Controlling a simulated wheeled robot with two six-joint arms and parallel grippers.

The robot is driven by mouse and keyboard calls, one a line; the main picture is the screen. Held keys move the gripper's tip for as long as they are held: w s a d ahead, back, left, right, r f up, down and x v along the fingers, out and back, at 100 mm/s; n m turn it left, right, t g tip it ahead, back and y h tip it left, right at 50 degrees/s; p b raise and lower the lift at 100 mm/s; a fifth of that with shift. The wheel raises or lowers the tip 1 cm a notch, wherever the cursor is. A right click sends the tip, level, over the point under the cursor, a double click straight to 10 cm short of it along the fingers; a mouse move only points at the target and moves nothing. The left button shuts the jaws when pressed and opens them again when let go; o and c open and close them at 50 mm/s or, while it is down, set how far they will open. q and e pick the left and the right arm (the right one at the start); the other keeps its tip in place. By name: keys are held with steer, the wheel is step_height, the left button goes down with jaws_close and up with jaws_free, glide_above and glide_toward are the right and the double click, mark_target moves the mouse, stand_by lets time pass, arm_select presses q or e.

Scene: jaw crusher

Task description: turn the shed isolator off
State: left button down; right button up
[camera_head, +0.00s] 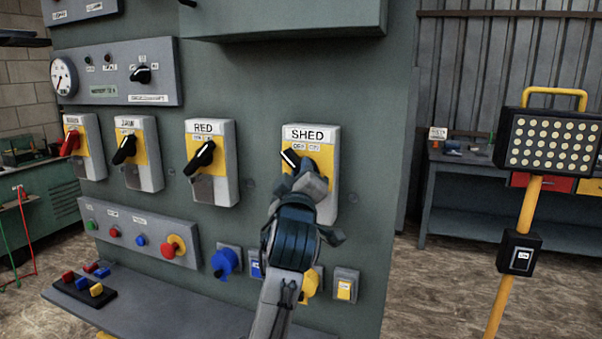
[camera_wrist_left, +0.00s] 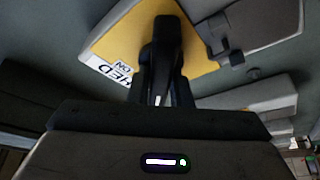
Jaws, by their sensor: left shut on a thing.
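The SHED isolator (camera_head: 328,140) is a grey box with a yellow plate on the panel, right of the other isolators. Its black handle (camera_head: 290,157) points up and to the left in the head view, toward the OFF side of the label. My left gripper (camera_head: 311,178) is in front of it and hides the lower part of the box. In the left wrist view the black handle (camera_wrist_left: 166,45) stands between the gripper's fingers, which are shut on it, over the yellow plate (camera_wrist_left: 198,56). My right gripper is not in view.
Isolators labelled RED (camera_head: 212,160) and JAW (camera_head: 138,150) sit to the left on the same panel (camera_head: 262,80). A button box (camera_head: 140,235) and several sockets are below. A yellow lamp stand (camera_head: 520,225) stands on the right, before a workbench (camera_head: 480,165).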

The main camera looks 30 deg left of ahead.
arm_select(q)
steer(key=c, duration=1.3)
jaws_free()
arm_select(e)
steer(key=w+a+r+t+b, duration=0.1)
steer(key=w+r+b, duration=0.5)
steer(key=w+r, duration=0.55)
arm_select(q)
steer(key=b+v, duration=0.3)
steer(key=v, duration=0.7)
steer(key=shift+s+d+f, duration=0.15)
steer(key=shift+s+d, duration=0.05)
steer(key=shift+s, duration=0.1)
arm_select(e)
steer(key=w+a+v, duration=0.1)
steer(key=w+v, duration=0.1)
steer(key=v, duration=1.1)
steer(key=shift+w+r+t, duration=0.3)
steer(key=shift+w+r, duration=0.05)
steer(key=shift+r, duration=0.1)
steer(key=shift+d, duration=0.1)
